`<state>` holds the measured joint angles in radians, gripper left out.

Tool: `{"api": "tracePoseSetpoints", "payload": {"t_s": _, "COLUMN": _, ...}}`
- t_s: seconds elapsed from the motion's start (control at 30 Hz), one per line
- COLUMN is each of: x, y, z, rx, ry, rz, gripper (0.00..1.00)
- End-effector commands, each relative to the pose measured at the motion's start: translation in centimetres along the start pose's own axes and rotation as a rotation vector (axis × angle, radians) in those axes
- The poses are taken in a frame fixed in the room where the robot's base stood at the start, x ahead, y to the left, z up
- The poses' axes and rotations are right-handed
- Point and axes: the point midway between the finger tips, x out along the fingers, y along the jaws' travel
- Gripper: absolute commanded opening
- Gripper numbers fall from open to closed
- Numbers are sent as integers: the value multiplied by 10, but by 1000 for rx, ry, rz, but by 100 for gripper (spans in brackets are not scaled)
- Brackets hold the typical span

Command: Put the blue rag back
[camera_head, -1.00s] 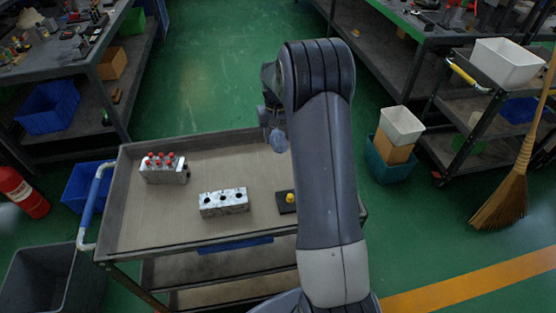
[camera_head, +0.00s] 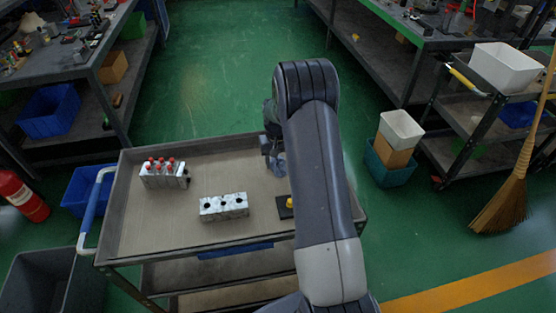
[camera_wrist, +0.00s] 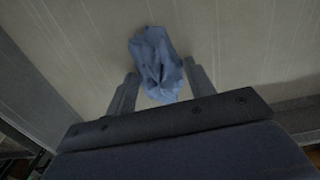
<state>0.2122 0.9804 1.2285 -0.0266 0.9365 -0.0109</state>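The blue rag (camera_head: 280,164) is a crumpled bundle at my gripper (camera_head: 270,150), over the back right part of the cart's top tray. In the wrist view the rag (camera_wrist: 157,62) fills the gap between the two fingers of my gripper (camera_wrist: 160,78) and sticks out past the fingertips. My arm hides part of the tray's right side.
On the tray (camera_head: 140,225) stand a valve block with red caps (camera_head: 163,174), a block with dark holes (camera_head: 223,206) and a dark base with a yellow knob (camera_head: 287,206). The tray has a raised rim. The tray's middle back is clear.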

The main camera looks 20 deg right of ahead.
Motion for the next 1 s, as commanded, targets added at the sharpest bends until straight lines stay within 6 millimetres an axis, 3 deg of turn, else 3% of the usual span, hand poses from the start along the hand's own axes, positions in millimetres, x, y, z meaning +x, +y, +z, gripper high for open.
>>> {"api": "tracePoseSetpoints", "payload": {"t_s": 0.23, "x": 0, "y": 0, "z": 0, "rx": 0, "ry": 0, "rz": 0, "gripper": 72}}
{"api": "tracePoseSetpoints", "payload": {"t_s": 0.57, "x": -5, "y": 0, "z": 0, "rx": 0, "ry": 1, "rz": 0, "gripper": 72}}
{"api": "tracePoseSetpoints", "payload": {"t_s": 0.67, "x": -18, "y": 0, "z": -1, "rx": 0, "ry": 4, "rz": 0, "gripper": 72}}
{"api": "tracePoseSetpoints", "payload": {"t_s": 1.0, "x": -89, "y": 0, "z": -1, "rx": 0, "ry": 4, "rz": 0, "gripper": 72}}
